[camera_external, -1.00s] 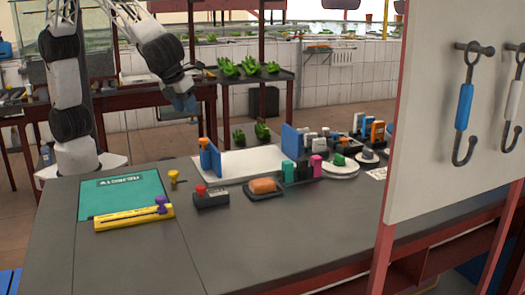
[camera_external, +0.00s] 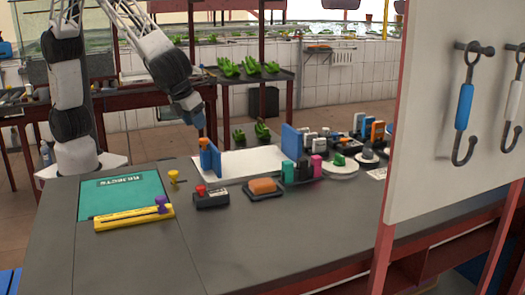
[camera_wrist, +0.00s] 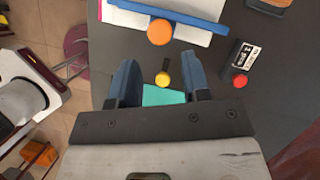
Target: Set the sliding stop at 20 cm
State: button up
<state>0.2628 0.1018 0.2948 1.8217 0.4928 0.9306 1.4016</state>
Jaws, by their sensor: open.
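The yellow ruler (camera_external: 135,218) lies at the front edge of the teal mat (camera_external: 125,194) on the left of the grey table. The purple sliding stop (camera_external: 160,206) sits near the ruler's right end; its scale marks are too small to read. My gripper (camera_external: 197,117) is in the air above the back of the table, beyond the ruler, its fingers pointing down. In the wrist view my gripper (camera_wrist: 160,80) is open and empty. Between its fingers show a small yellow knob (camera_wrist: 163,79) and part of the teal mat (camera_wrist: 165,95). The ruler and stop are hidden there.
A blue upright with an orange knob (camera_external: 205,144) stands at the white board's left end (camera_external: 240,162). A red-button box (camera_external: 211,198) and an orange block on a dark tray (camera_external: 263,187) are nearby. The front table is clear. A hook panel (camera_external: 440,110) stands at right.

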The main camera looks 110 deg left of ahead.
aim_at(203, 139)
jog(key=shift+x, duration=3.4)
grip_shut()
